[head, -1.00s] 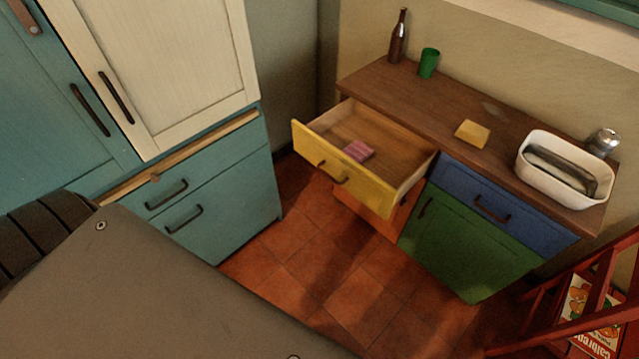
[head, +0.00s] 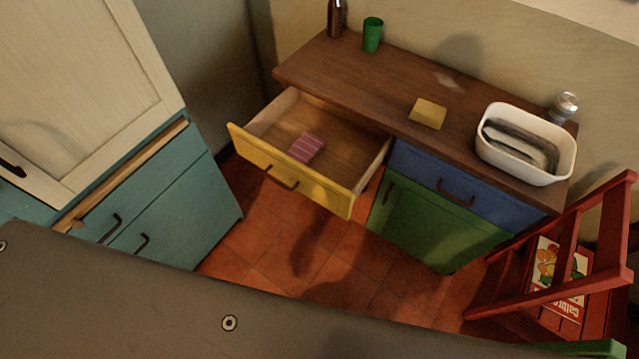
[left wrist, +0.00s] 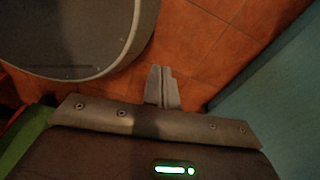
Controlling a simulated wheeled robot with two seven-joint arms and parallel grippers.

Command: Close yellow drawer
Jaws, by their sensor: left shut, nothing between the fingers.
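The yellow drawer (head: 318,190) is pulled well out of the wooden-topped cabinet in the head view, with a dark handle (head: 281,178) on its front. A pink striped item (head: 305,147) lies inside it. My left gripper (left wrist: 162,88) shows in the left wrist view, its fingers together and empty, above the tiled floor. It touches nothing that I can see, and the drawer is not in that view. Neither gripper shows in the head view.
A blue drawer (head: 433,178) and green door (head: 428,222) are shut beside the yellow drawer. A red chair (head: 590,300) stands at the right. A teal cabinet (head: 170,215) stands at the left. Tiled floor (head: 290,245) is open in front. A white basin (head: 555,178) sits on the counter.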

